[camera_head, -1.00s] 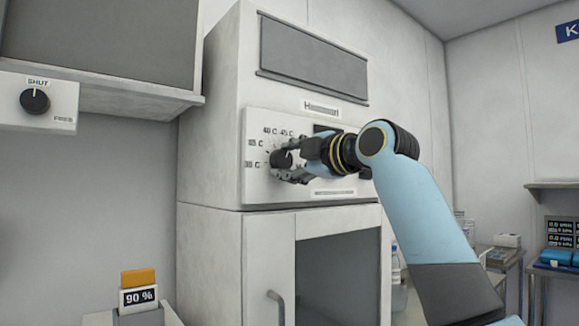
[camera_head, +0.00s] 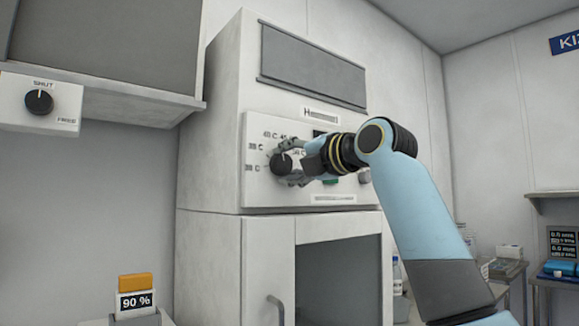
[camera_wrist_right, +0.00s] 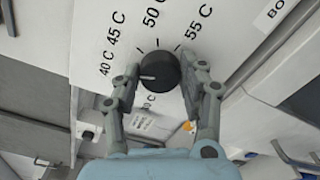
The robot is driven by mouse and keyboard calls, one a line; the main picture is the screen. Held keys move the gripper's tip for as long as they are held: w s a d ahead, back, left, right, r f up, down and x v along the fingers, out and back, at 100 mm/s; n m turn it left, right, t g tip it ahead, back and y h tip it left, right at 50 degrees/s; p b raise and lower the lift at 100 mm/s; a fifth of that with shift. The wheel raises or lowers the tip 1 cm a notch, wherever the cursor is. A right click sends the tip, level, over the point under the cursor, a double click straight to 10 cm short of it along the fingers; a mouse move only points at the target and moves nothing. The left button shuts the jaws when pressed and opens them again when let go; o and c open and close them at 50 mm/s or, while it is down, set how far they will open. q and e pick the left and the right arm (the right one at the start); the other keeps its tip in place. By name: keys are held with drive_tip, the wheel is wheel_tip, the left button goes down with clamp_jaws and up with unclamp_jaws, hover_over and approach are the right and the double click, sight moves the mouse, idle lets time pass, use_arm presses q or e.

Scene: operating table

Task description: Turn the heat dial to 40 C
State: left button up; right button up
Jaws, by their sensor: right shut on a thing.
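The heat dial is a black round knob (camera_head: 280,163) on the white control panel (camera_head: 258,192) of a tall cabinet. It also shows in the right wrist view (camera_wrist_right: 163,71), with 40 C, 45 C, 50 C and 55 C printed around it. There its white pointer line faces left, toward the 40 C side; a finger covers the scale just beyond, so the exact mark is hidden. My right gripper (camera_wrist_right: 160,80) is shut on the knob, one finger on each side; it also shows in the head view (camera_head: 287,163). My left gripper is not in view.
A second black knob (camera_head: 39,102) marked SHUT and FREE is on a box at the left. A 90 % sign (camera_head: 136,301) stands at the lower left. A cabinet door handle (camera_head: 276,311) is below the panel. Side tables (camera_head: 508,270) stand at the right.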

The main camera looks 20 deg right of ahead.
drive_tip(key=shift+f, duration=0.1)
idle(0.5)
drive_tip(key=o, duration=1.2)
drive_tip(key=shift+c, duration=0.2)
drive_tip(key=v, duration=1.2)
